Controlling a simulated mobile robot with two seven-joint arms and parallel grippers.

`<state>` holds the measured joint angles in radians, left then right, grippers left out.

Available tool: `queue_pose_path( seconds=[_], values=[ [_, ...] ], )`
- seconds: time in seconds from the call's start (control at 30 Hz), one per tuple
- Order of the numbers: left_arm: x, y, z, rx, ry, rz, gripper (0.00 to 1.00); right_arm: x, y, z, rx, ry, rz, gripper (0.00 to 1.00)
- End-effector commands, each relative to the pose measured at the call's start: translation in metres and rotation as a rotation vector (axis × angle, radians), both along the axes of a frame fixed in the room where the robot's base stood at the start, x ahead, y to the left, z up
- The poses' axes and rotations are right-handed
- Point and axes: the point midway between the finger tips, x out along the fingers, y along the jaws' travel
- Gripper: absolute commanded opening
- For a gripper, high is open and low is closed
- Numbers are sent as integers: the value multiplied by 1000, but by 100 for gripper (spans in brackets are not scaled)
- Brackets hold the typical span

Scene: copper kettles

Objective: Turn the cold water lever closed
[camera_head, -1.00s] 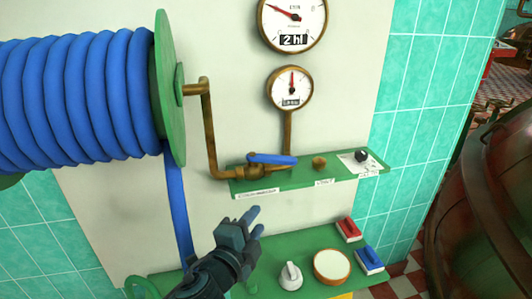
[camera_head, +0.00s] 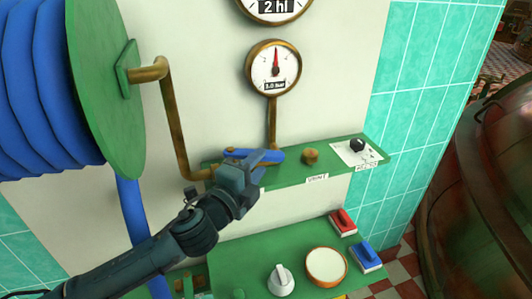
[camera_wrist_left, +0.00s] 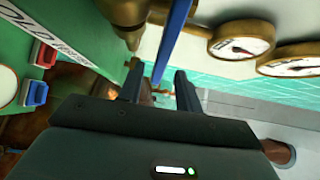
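The blue cold water lever (camera_head: 238,153) sits on a brass valve on the green shelf, lying roughly along the shelf. My left gripper (camera_head: 265,158) is at the lever and hides part of it in the head view. In the left wrist view, the gripper (camera_wrist_left: 158,85) is open. Its two dark fingers stand apart, and the blue lever (camera_wrist_left: 174,38) runs down toward the gap between them. I cannot tell whether they touch it. The brass valve body (camera_wrist_left: 122,14) is close by there. My right gripper is not in view.
A brass knob (camera_head: 311,156) and a black knob (camera_head: 357,145) are to the right on the shelf (camera_head: 290,178). A pressure gauge (camera_head: 274,67) is above. A lower green panel holds a white knob (camera_head: 281,280), a round button (camera_head: 326,266), and red (camera_head: 343,222) and blue (camera_head: 366,257) switches.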

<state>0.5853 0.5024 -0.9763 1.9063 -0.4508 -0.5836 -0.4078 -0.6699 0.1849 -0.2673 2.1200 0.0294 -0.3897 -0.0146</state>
Motion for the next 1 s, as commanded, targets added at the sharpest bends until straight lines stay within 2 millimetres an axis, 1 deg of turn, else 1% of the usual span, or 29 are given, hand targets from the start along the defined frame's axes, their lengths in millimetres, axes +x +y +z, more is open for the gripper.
queue_pose_path(
  seconds=[0.03,0.1,0.3,0.4,0.67,1.0],
  values=[
    [9,-5,1,-1,0,0,35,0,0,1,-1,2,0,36],
    [19,-11,1,0,0,0,35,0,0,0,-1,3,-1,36],
    [36,-20,0,0,0,1,35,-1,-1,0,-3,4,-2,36],
    [39,-21,0,0,1,1,35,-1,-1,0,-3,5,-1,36],
    [39,-21,-1,0,0,0,35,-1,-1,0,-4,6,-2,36],
    [39,-21,-1,0,1,1,7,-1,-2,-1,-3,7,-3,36]
  ],
)
